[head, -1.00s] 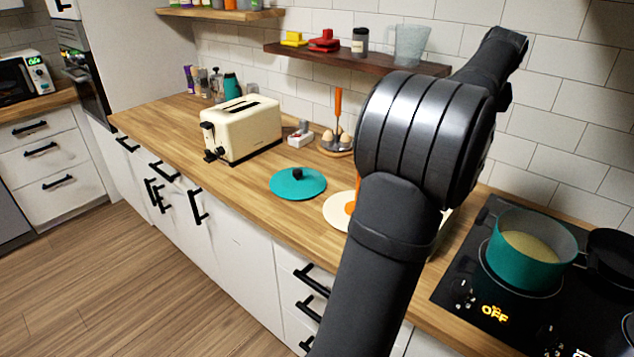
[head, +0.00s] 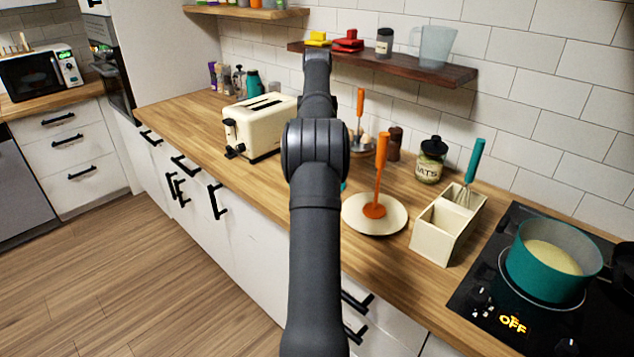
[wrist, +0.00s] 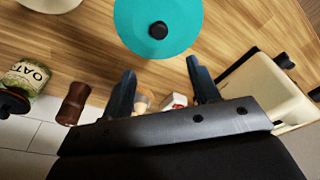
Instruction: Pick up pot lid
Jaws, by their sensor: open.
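The pot lid (wrist: 182,22) is a flat teal disc with a black knob (wrist: 158,30). It lies on the wooden counter at the top of the wrist view. In the head view my arm hides nearly all of it; only a teal sliver (head: 343,186) shows beside the arm. My gripper (wrist: 162,80) is open and empty, its two dark fingers apart. In the wrist view the fingertips are below the lid's rim in the picture, apart from the knob. The head view does not show my fingers. The teal pot (head: 545,275) stands on the cooktop with yellowish contents.
A cream toaster (head: 262,125) stands left of my arm. To the right are a plate (head: 360,221) with an orange utensil, a divided cream box (head: 440,245) and an oats jar (head: 431,160). A wooden shelf (head: 430,70) hangs above. The cooktop (head: 490,290) is at the right.

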